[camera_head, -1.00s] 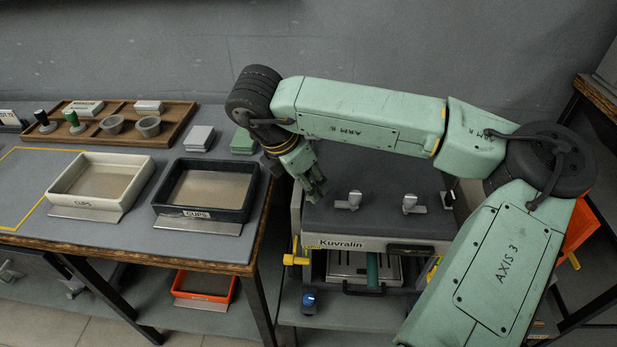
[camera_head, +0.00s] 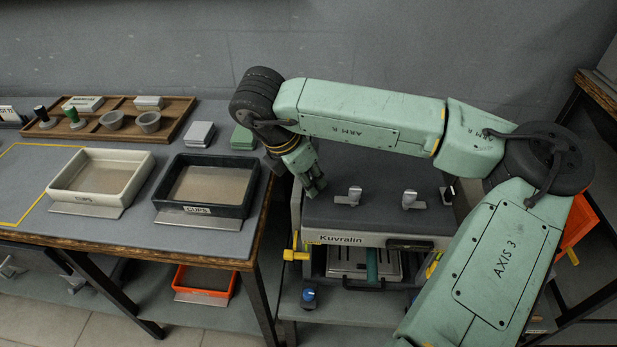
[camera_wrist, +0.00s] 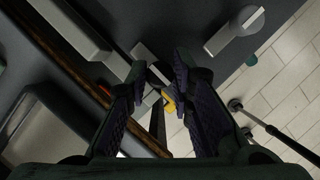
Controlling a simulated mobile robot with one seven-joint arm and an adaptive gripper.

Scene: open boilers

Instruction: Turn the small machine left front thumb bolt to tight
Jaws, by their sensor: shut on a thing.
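The small machine (camera_head: 341,240), labelled Kuvralin, has a dark grey top with pale thumb bolts on it. My gripper (camera_head: 316,190) points down at the machine's left front corner. In the wrist view, my gripper (camera_wrist: 156,75) has its ridged fingers on either side of a pale metal piece, the left front thumb bolt (camera_wrist: 146,56), and is shut on it. The fingers hide most of this bolt, and its turn angle is unclear. In the head view, the gripper covers it. Another thumb bolt (camera_head: 353,196) stands to the right of the gripper and is free.
A further thumb bolt (camera_head: 410,199) stands on the machine's top. A yellow handle (camera_head: 296,254) sticks out at its left front.

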